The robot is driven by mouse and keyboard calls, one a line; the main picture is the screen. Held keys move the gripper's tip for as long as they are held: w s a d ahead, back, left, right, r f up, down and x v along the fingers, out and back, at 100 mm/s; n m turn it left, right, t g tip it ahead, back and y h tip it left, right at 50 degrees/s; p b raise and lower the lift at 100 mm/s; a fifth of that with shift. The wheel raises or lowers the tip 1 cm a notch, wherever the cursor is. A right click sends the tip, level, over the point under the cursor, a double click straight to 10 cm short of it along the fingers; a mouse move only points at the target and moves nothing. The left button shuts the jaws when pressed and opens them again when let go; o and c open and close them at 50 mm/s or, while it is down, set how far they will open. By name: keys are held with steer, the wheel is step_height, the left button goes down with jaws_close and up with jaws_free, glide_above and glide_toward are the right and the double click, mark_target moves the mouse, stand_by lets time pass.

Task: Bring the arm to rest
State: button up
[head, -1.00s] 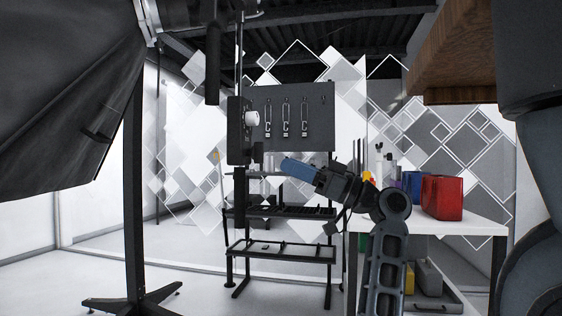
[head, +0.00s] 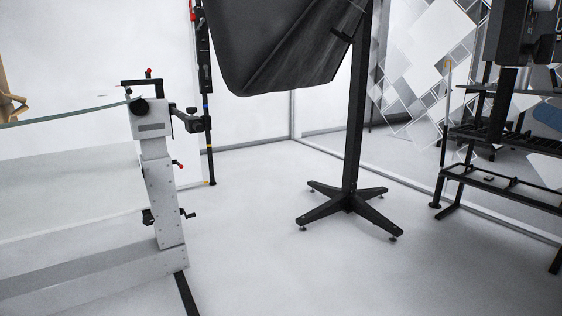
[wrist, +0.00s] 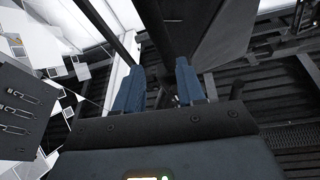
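My gripper (wrist: 160,84) shows in the wrist view with its two blue fingers apart and nothing seen between them. The rest of my arm is outside the head view.
A black softbox (head: 285,45) hangs on a stand with a splayed foot (head: 350,200). A white turntable support (head: 160,190) stands left, and a black shelf rack (head: 505,180) right. In the wrist view, a dark panel with clips (wrist: 22,85) is at left.

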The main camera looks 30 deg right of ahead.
steer(key=w+a+f+m+g+h, duration=0.25)
steer(key=a+f, duration=0.35)
steer(key=f, duration=0.5)
steer(key=w+a+f+m+g+h, duration=0.1)
steer(key=w+a+f+m+g, duration=0.3)
steer(key=f, duration=0.8)
steer(key=s+a+f+n, duration=0.1)
steer(key=s+a+f, duration=0.45)
steer(key=a, duration=0.25)
steer(key=s+a+f+n, duration=0.2)
steer(key=s+a+f, duration=0.2)
steer(key=a+f, duration=0.3)
steer(key=s+a+r+n+y, duration=0.35)
steer(key=s+a+n, duration=0.25)
steer(key=s+a, duration=1)
step_height(320, 180, up, 25)
steer(key=d+p, duration=0.1)
steer(key=p, duration=2.4)
steer(key=shift+s+d+f+y, duration=0.15)
steer(key=shift+s+d+y, duration=0.05)
steer(key=shift+s+y, duration=0.25)
